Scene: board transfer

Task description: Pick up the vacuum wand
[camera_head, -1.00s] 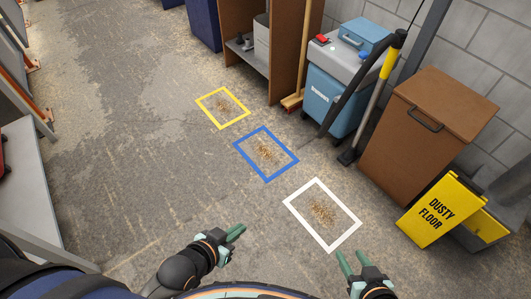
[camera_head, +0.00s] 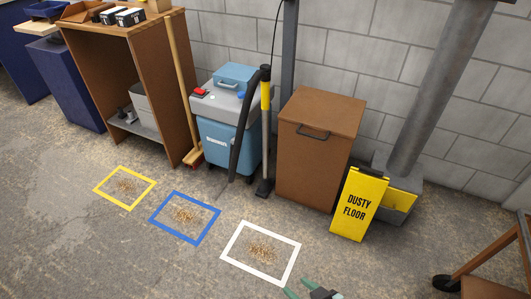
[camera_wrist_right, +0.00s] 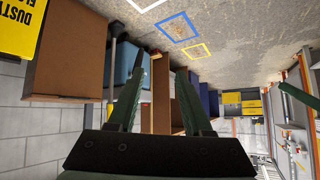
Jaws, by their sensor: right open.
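The vacuum wand (camera_head: 266,97) stands upright in the head view, with a yellow upper tube and a dark floor head on the ground. It is between the blue vacuum (camera_head: 222,135) and a brown bin (camera_head: 317,148). A black hose hangs beside it. My right gripper (camera_head: 301,289) shows only partly at the bottom edge, in front of the wand and well apart from it. In the right wrist view, my right gripper (camera_wrist_right: 158,95) is open and empty. A dark green part at that view's right edge may belong to my left gripper; its jaws cannot be made out.
A yellow dusty-floor sign (camera_head: 359,204) stands right of the bin. A broom (camera_head: 182,90) leans by a brown shelf unit (camera_head: 122,75). Yellow (camera_head: 98,190), blue (camera_head: 155,221) and white (camera_head: 226,259) frames with debris mark the open floor. A cart (camera_head: 490,262) is at right.

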